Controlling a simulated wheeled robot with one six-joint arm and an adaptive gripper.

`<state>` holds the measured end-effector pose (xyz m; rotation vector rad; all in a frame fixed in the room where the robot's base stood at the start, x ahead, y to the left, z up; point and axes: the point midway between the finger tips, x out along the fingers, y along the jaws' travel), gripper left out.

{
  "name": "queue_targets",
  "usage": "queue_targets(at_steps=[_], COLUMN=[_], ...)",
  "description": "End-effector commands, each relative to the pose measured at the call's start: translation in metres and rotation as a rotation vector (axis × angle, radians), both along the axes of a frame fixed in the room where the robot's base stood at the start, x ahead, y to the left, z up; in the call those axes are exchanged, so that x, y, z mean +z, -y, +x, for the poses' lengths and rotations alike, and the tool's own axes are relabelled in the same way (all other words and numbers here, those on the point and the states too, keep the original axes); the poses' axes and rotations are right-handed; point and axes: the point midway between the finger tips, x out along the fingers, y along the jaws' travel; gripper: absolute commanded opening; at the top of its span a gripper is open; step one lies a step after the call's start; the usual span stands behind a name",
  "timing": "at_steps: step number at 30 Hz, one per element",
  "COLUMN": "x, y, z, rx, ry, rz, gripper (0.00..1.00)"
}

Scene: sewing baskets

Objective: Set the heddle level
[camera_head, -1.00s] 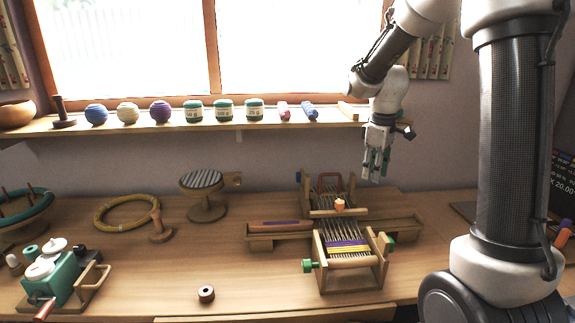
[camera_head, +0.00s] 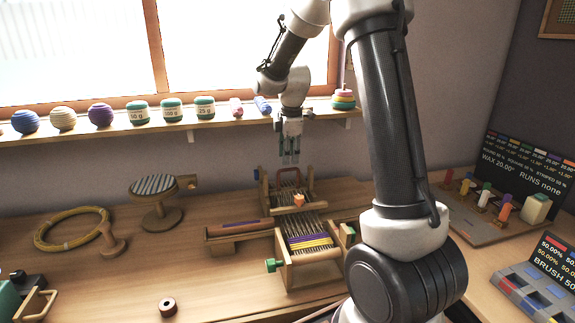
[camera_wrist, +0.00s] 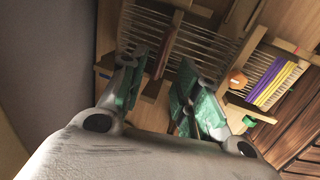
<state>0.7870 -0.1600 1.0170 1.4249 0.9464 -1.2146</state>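A small wooden table loom (camera_head: 312,262) stands on the bench, with pale warp threads and a purple and yellow woven band (camera_head: 310,243) at its front. A reddish frame (camera_head: 289,172), perhaps the heddle, stands upright toward the loom's rear; I cannot tell whether it is level. A dark red bar (camera_wrist: 166,52) crosses the threads in the wrist view. An orange knob (camera_head: 299,199) sits on the loom's crossbar and also shows in the wrist view (camera_wrist: 237,79). My gripper (camera_head: 290,158) hangs above the loom's rear, fingers pointing down. Its green-padded fingers (camera_wrist: 158,98) are apart, with nothing held.
A shelf (camera_head: 200,123) with yarn balls and skeins runs behind the gripper. A striped round stand (camera_head: 154,188), a yellow hoop (camera_head: 48,241) and a small spool (camera_head: 168,307) are left of the loom. A pegged board (camera_head: 480,222) and dark display (camera_head: 520,176) are at right.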

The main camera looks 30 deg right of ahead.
Motion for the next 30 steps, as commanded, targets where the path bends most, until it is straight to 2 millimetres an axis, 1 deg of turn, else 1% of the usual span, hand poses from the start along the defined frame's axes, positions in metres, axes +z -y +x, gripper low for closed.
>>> queue_targets(at_steps=[1,3,7,11,18,23,24,30], x=[-0.010,-0.021,-0.036,-0.042,-0.043,-0.043,-0.043,-0.042], y=[0.000,0.001,0.001,0.002,0.002,0.002,0.002,0.002], z=[0.001,0.003,0.007,0.008,0.008,0.008,0.008,0.008], rx=[0.000,-0.001,-0.002,-0.002,-0.002,-0.002,-0.002,-0.002], ry=[-0.003,-0.003,-0.002,0.001,0.001,0.001,0.001,0.001], rz=[0.000,0.000,0.001,0.000,0.000,0.000,0.000,0.000], gripper=[0.32,0.32,0.32,0.32,0.32,0.03,0.00,0.00])
